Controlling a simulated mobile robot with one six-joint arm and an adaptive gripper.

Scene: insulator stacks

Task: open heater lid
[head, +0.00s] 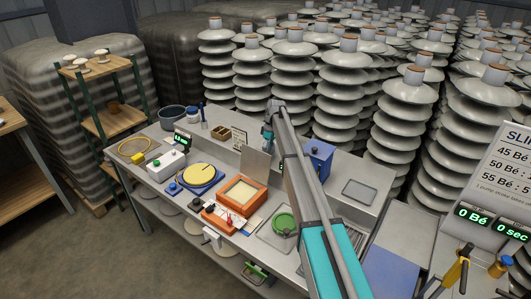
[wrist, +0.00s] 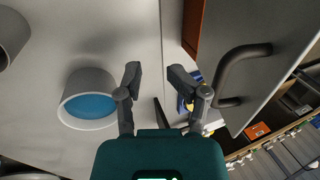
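The heater is an orange box (head: 236,195) on the bench in the head view, with a cream inner face showing. Its grey lid (head: 255,166) stands roughly upright at the box's back edge. In the wrist view, the grey lid panel (wrist: 275,85) fills the right side, with a dark bar handle (wrist: 238,68) on it. My gripper (head: 267,140) is above and behind the lid at the end of my reaching arm. In the wrist view my gripper (wrist: 156,72) has its fingers apart, with nothing held, to the left of the handle and clear of it.
A grey cup with blue inside (wrist: 88,98) is left of my fingers in the wrist view. A blue box (head: 318,158) stands right of the lid. A yellow disc on a blue base (head: 196,177) is left of the heater. Tall insulator stacks (head: 290,85) crowd behind the bench.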

